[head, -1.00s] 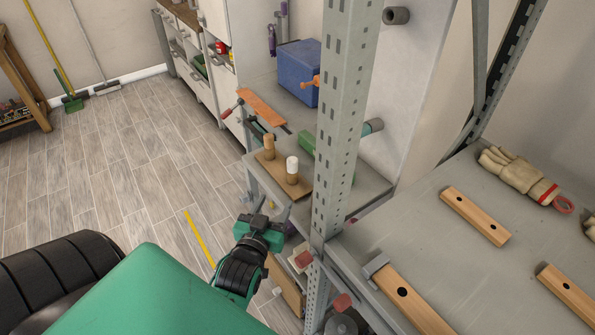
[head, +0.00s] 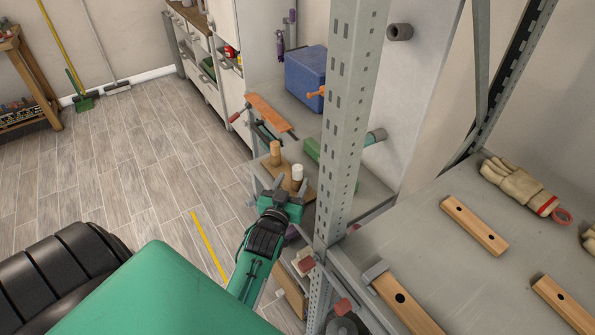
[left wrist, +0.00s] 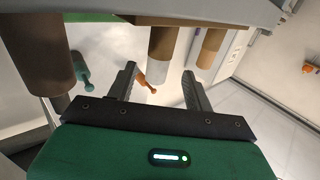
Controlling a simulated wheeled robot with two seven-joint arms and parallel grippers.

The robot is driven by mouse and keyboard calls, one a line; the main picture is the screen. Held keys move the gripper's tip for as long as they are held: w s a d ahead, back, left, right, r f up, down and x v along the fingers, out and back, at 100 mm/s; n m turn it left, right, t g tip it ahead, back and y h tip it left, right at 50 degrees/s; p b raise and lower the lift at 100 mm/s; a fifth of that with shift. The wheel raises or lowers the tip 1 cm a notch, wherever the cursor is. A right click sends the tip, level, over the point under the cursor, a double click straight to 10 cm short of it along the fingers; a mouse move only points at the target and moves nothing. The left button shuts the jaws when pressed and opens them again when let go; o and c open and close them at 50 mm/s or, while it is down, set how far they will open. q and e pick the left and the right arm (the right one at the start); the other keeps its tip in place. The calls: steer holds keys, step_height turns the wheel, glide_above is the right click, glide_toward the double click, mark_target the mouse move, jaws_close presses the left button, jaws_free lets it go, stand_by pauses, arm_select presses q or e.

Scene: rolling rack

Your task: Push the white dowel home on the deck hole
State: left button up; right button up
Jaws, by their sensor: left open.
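The white-topped dowel (head: 297,173) stands upright on a brown board (head: 309,189) on the shelf beyond the rack post. A plain tan dowel (head: 275,153) stands behind it to the left. My left gripper (head: 284,184) is open, just in front of the white-topped dowel, and hides part of the board. In the left wrist view the scene appears upside down; the white dowel end (left wrist: 163,78) shows between the open fingers (left wrist: 159,73), apparently beyond them. Contact is not clear. The hole under the dowel is hidden. My right gripper is not in view.
A perforated rack post (head: 345,130) stands close to the right of my left gripper. The near deck (head: 420,245) holds drilled wooden bars (head: 474,224) and a glove (head: 515,185).

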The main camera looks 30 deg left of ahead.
mark_target(296, 176)
arm_select(q)
steer(key=p+x, duration=0.1)
steer(key=x, duration=0.2)
steer(key=shift+w+r, duration=0.2)
steer(key=shift+w, duration=0.1)
steer(key=shift+w+f, duration=0.1)
steer(key=shift+w, duration=0.2)
steer(key=c, duration=1)
steer(key=shift+c, duration=0.6)
